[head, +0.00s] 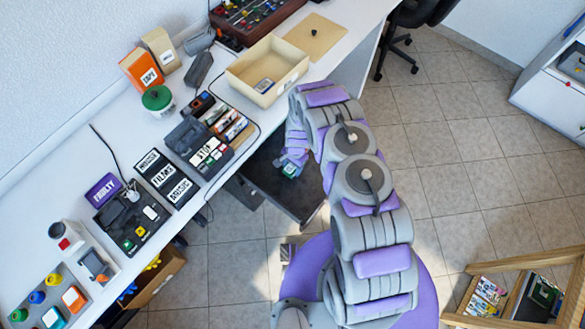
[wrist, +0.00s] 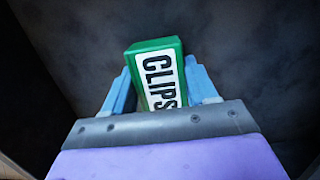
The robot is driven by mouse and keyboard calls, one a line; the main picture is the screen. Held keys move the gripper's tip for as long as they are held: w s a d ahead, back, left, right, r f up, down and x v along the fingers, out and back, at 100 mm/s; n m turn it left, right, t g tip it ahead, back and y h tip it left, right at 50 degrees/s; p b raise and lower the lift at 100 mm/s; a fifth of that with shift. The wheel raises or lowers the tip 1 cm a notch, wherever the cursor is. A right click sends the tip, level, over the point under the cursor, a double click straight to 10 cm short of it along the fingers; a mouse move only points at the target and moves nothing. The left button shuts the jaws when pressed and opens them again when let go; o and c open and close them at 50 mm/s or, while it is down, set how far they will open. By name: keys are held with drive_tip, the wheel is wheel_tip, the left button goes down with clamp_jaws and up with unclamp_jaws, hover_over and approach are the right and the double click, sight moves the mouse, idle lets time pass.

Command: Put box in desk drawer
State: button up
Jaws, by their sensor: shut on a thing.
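The box is green with a white label reading "CLIPS" (wrist: 155,46) in the wrist view. My gripper (wrist: 160,85) is shut on it, with a blue finger on each side. In the head view the small green box (head: 290,171) shows at the tip of my gripper (head: 288,165), over the dark open desk drawer (head: 265,180). The drawer sticks out from under the white desk. Dark drawer surfaces surround the box in the wrist view. I cannot tell whether the box touches the drawer bottom.
The white desk (head: 100,150) holds a beige tray (head: 290,85), a green-lidded jar (head: 157,98), an orange box (head: 141,70) and several dark devices. A wooden crate (head: 480,268) stands at lower right. Tiled floor lies clear on the right.

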drive_tip(key=shift+f, duration=0.95)
drive_tip(key=o, duration=1.1)
drive_tip(key=shift+r, duration=0.1)
drive_tip(key=r, duration=0.4)
drive_tip(key=w+r+p, duration=0.1)
drive_tip(key=r, duration=0.3)
drive_tip(key=d+r+p, duration=0.1)
drive_tip(key=r, duration=0.3)
drive_tip(key=shift+w, duration=0.3)
